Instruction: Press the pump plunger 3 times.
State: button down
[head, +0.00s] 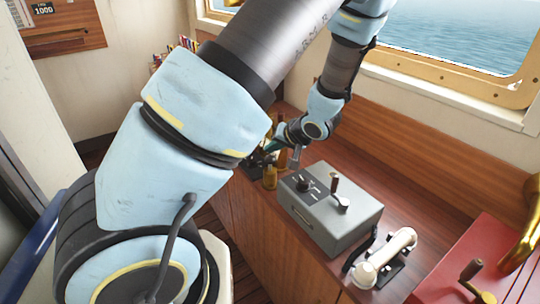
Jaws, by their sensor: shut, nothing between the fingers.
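My gripper (295,157) is at the far end of my light blue arm, low over the wooden console. It is small in the head view, partly hidden by my own arm links, and shut with nothing held. A small amber or brass-coloured upright piece (270,177) stands just below and left of it. This may be part of the pump, but I cannot make out a plunger for certain. Whether my gripper touches it cannot be told.
A grey control box (335,218) with small levers sits on the console (385,185). A white telephone handset (385,258) is right of it. A red box (455,270) with a brass crank stands at the right edge. A wooden backboard and window frame rise behind.

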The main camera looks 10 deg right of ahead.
aim_at(272, 159)
notch_tip(272, 159, up, 5)
jog(key=p, duration=0.5)
jog(key=shift+p, duration=0.35)
dwell(2.3)
